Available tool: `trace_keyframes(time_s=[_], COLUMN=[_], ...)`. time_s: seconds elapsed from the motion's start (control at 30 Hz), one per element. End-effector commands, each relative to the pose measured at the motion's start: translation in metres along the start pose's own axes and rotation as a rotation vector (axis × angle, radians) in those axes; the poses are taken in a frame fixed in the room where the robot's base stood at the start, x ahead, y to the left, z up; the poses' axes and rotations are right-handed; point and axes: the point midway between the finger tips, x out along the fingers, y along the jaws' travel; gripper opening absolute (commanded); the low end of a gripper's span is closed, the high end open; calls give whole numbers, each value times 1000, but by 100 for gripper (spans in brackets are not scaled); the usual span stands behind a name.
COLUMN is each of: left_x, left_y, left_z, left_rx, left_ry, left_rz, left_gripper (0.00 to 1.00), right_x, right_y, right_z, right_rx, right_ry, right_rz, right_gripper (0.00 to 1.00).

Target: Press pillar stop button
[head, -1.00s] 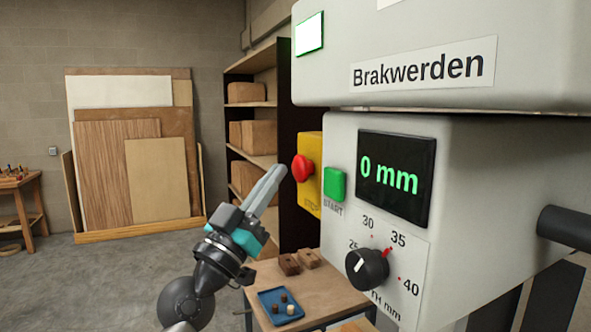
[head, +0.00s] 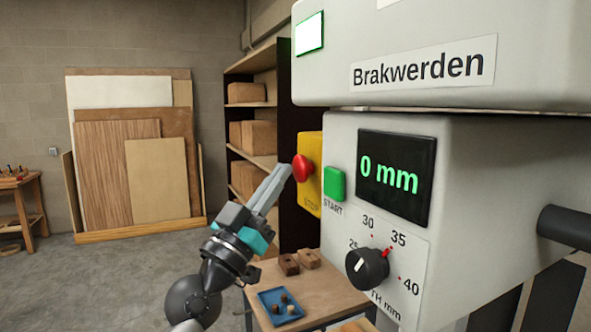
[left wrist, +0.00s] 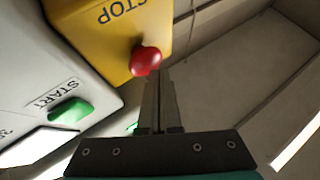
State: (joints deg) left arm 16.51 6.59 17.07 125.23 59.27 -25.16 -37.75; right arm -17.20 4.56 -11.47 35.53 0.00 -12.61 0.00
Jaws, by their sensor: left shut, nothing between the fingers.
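The red stop button (head: 302,168) is a round mushroom head on a yellow box (head: 311,190) marked STOP, on the left side of the grey machine. In the left wrist view the red button (left wrist: 145,61) sits just beyond my fingertips. My left gripper (head: 287,170) is shut and empty, its fingers pointing up and right at the button. The tips are very close to it; I cannot tell whether they touch. The closed fingers also show in the left wrist view (left wrist: 156,76). My right gripper is not in view.
A green START button (head: 334,184) sits right of the yellow box. A display (head: 395,178) reads 0 mm above a black knob (head: 367,269). A low table with a blue tray (head: 268,312) stands below. A shelf (head: 252,117) stands behind.

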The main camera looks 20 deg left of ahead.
Motion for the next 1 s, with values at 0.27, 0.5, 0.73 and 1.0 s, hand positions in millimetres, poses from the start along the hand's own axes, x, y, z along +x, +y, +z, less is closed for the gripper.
trace_keyframes(time_s=[0.27,0.5,0.73,1.0], left_x=[1,3,5,7], left_y=[0,2,3,5], left_z=[1,2,4,5], left_rx=[0,-1,0,0], left_ry=[0,0,0,-1], left_rz=[0,-1,-1,0], left_gripper=[0,0,0,0], right_x=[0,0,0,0], right_y=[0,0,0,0], right_z=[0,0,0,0], right_rx=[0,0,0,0], right_ry=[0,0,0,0], right_rz=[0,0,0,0], right_gripper=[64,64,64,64])
